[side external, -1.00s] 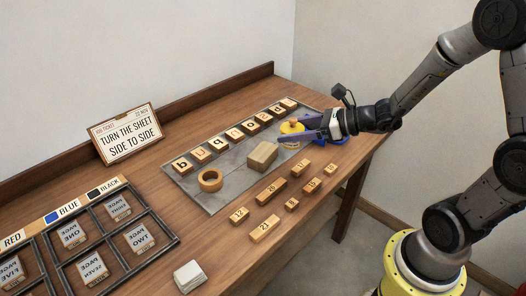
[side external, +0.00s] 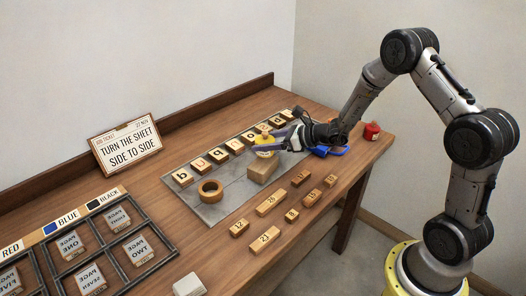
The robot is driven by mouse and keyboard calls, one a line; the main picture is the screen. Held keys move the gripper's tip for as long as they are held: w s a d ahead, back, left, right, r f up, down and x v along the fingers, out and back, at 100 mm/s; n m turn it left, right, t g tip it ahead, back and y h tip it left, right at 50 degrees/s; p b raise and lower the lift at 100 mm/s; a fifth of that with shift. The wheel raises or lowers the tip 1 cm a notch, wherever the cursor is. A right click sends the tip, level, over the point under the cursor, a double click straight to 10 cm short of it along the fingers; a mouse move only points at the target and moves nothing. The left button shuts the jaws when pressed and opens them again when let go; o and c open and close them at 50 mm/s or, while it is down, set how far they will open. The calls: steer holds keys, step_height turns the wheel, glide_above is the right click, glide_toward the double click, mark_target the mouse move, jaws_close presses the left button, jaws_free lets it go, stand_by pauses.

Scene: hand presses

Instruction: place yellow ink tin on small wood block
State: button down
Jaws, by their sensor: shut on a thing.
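My gripper (side external: 267,146) is shut on the yellow ink tin (side external: 264,152), a round yellow tin with a knob-like top. The tin is upright, directly over the small wood block (side external: 260,173). The block is a plain light-brown block lying on the grey slab (side external: 222,205). The tin's underside is very close to the block's top, and I cannot tell whether they touch. The fingers cover part of the tin.
A row of letter blocks (side external: 217,153) runs behind the block. A blue object (side external: 330,151) and a red tin (side external: 371,131) are to the right, near my arm.

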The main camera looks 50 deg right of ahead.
steer(key=shift+w+f, duration=0.3)
steer(key=shift+w, duration=0.05)
steer(key=shift+w+f, duration=0.15)
steer(key=shift+f, duration=1.55)
steer(key=shift+f, duration=0.15)
steer(key=shift+c, duration=0.2)
jaws_free()
